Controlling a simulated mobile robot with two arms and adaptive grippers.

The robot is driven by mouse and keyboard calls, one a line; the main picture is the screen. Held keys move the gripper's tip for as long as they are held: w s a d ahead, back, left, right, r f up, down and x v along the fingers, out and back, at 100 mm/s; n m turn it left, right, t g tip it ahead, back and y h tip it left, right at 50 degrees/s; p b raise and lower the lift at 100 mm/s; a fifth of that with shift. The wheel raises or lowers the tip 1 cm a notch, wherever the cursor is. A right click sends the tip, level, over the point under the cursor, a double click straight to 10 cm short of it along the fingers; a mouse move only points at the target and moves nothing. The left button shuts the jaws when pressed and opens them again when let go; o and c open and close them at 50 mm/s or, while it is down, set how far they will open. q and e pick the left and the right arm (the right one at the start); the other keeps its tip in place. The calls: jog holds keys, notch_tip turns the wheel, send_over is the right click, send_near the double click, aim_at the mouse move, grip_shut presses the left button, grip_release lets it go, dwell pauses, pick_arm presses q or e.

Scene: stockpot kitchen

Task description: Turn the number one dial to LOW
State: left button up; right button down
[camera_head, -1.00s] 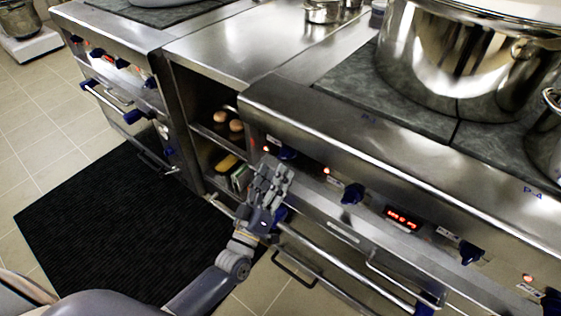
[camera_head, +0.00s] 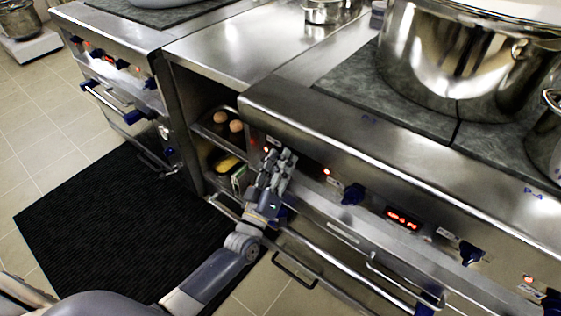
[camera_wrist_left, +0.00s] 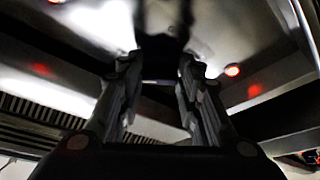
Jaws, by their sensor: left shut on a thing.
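The steel stove front (camera_head: 315,140) has a row of dark blue dials with small red lights. My left gripper (camera_head: 282,158) reaches up to the left end of this row. Its fingers are closed on the leftmost dial, the number one dial, which they hide in the head view. In the left wrist view the two fingers (camera_wrist_left: 160,65) stand on either side of a dark shape, the dial (camera_wrist_left: 160,43); its pointing direction cannot be read. A second dial (camera_head: 352,195) and a third dial (camera_head: 470,254) are to the right. My right gripper is not in view.
A red-lit display (camera_head: 403,218) sits between the dials. Oven handle bars (camera_head: 330,262) run below the panel. A large steel pot (camera_head: 470,65) stands on the stove top. An open shelf with eggs (camera_head: 228,122) is left. A black mat (camera_head: 110,225) covers the floor.

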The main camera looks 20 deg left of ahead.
pick_arm(q)
jog(key=shift+m, duration=0.4)
jog(key=shift+w+a+m+g+h+b, duration=0.1)
jog(key=shift+m+g+h+b, duration=0.2)
jog(key=shift+m+h, duration=1.55)
jog(key=shift+s+a+m+g+h+b, duration=0.1)
jog(key=shift+m+g+h+b, duration=0.3)
jog(key=shift+m, duration=2.7)
jog(key=shift+w+a+m+g+h+b, duration=0.1)
jog(key=shift+m+h+b, duration=0.25)
jog(key=shift+m+h, duration=1.6)
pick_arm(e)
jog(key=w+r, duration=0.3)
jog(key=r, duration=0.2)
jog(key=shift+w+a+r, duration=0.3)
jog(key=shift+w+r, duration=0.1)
pick_arm(q)
jog(key=shift+m+y, duration=0.3)
jog(key=shift+m, duration=0.5)
jog(key=o, duration=1)
jog(key=shift+f, duration=0.1)
